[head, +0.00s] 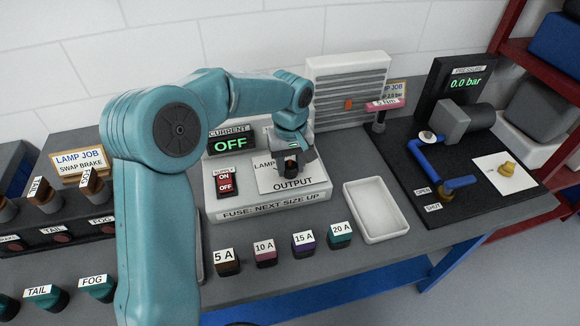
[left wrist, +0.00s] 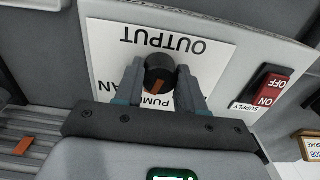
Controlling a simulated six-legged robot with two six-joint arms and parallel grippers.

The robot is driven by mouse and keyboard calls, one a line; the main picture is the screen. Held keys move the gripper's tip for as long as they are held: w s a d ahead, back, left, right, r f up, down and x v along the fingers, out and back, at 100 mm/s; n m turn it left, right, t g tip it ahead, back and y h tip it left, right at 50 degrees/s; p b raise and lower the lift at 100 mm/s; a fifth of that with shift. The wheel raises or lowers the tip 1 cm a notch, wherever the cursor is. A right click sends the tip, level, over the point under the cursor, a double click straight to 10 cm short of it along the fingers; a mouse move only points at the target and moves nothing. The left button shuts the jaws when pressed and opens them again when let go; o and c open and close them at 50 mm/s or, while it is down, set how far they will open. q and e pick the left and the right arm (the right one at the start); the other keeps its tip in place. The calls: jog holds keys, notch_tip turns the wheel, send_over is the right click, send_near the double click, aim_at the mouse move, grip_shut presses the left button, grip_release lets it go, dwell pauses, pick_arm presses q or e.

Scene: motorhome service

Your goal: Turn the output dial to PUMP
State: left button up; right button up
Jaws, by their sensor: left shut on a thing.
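The output dial (left wrist: 159,72) is a black round knob with an orange mark on a white plate (left wrist: 218,62) lettered OUTPUT. In the left wrist view the plate appears upside down. The orange mark lies on the dial's side facing the PUMP label, slightly slanted. PUMP and part of another label ending in AN show beside the fingers; LAMP shows in the head view. My left gripper (head: 291,164) is shut on the dial, with one finger on each side in the left wrist view (left wrist: 160,88). My right gripper is not in view.
The supply switch (head: 226,184) and the CURRENT display (head: 231,144) reading OFF are left of the dial. Several fuses, including the 10 A one (head: 265,254), stand in front. An empty white tray (head: 375,210) lies to the right, before the pressure rig (head: 455,120).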

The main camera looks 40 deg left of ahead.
aim_at(291, 166)
pick_arm(q)
jog(key=shift+n+b, duration=0.4)
jog(key=shift+n, duration=0.9)
jog(key=shift+r+n, duration=0.1)
jog(key=shift+n, duration=0.2)
jog(key=o, duration=1.1)
jog(key=shift+d, duration=0.1)
jog(key=shift+c, duration=0.2)
notch_tip(291, 166, up, 16)
jog(key=p, duration=0.1)
jog(key=shift+r, duration=0.15)
